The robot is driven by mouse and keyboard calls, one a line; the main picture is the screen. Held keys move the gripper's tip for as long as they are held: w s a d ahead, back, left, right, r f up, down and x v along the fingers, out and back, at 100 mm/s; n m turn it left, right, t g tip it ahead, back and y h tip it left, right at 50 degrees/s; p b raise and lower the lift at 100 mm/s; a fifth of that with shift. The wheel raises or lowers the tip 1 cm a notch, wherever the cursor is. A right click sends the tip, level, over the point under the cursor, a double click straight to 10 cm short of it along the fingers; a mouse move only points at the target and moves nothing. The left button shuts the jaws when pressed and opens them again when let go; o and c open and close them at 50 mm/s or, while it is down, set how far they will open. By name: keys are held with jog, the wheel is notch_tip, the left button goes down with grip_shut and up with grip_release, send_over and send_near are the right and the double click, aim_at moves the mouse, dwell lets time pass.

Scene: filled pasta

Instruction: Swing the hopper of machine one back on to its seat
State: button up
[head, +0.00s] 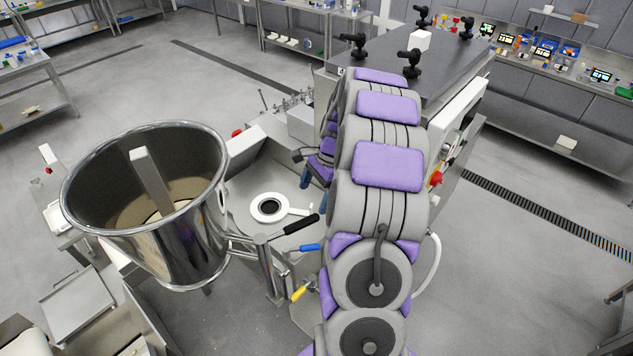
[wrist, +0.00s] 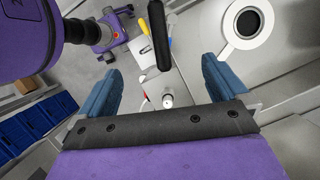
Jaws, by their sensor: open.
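The hopper (head: 190,235) of the machine is a large shiny steel bowl with a pale bar inside. In the head view it stands at the left, swung out beside the white ring seat (head: 256,214) with its dark hole. A bracket and post (head: 268,262) join the hopper to the machine, and a black handle (head: 297,224) sticks out near the post top. In the wrist view my gripper (wrist: 161,66) is open, its blue fingers apart. The black handle (wrist: 159,35) shows between and beyond the fingertips; I cannot tell its depth. The seat (wrist: 268,18) is at upper right.
A blue-gripped lever (head: 309,247) and a yellow-gripped lever (head: 299,293) sit low by the post. The machine's dark top (head: 450,60) carries black knobs and a white cube (head: 420,40). Benches line the back. Open floor lies at left and right.

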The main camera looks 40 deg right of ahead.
aim_at(307, 218)
jog(key=shift+d+f, duration=0.25)
jog(key=shift+f, duration=0.05)
jog(key=shift+w+f+b, duration=0.1)
jog(key=shift+f+b, duration=0.35)
jog(key=shift+f, duration=0.5)
jog(key=shift+b+x, duration=1.2)
jog(key=shift+x, duration=3.65)
jog(key=shift+a, duration=0.2)
